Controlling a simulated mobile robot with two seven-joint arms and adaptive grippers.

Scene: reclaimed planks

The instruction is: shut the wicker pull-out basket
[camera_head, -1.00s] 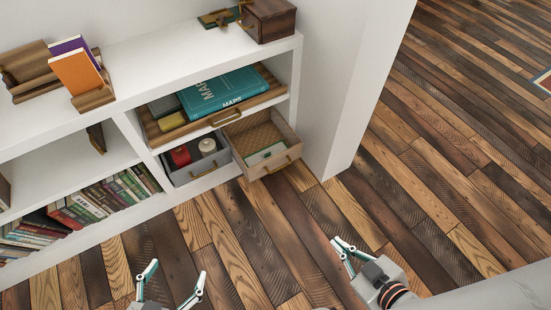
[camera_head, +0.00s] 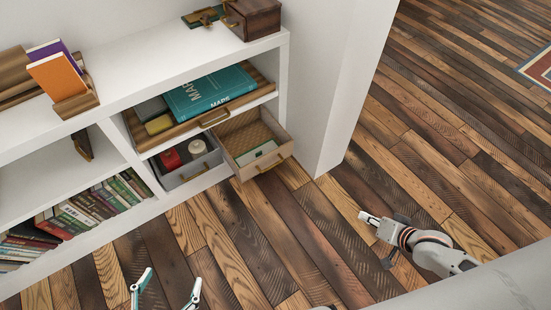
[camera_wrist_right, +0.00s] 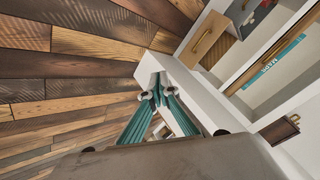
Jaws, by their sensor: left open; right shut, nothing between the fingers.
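The wicker pull-out basket (camera_head: 240,165) stands pulled out from the lower right of the white bookcase, its brass handle facing the room. A small green-and-white item lies inside it. In the right wrist view, a drawer front with a brass handle (camera_wrist_right: 202,44) shows at upper right; it looks like the same basket. My right gripper (camera_head: 366,217) is shut and empty, to the right of the basket and well apart from it. It also shows in the right wrist view (camera_wrist_right: 153,95). My left gripper (camera_head: 168,285) is open and empty at the bottom edge, below the basket, touching nothing.
A grey bin (camera_head: 190,168) with a red and a white item sits left of the basket. Above is a wooden tray (camera_head: 262,90) with a teal book (camera_head: 208,92). A white wall end (camera_head: 335,110) stands right of the bookcase. The plank floor in front is clear.

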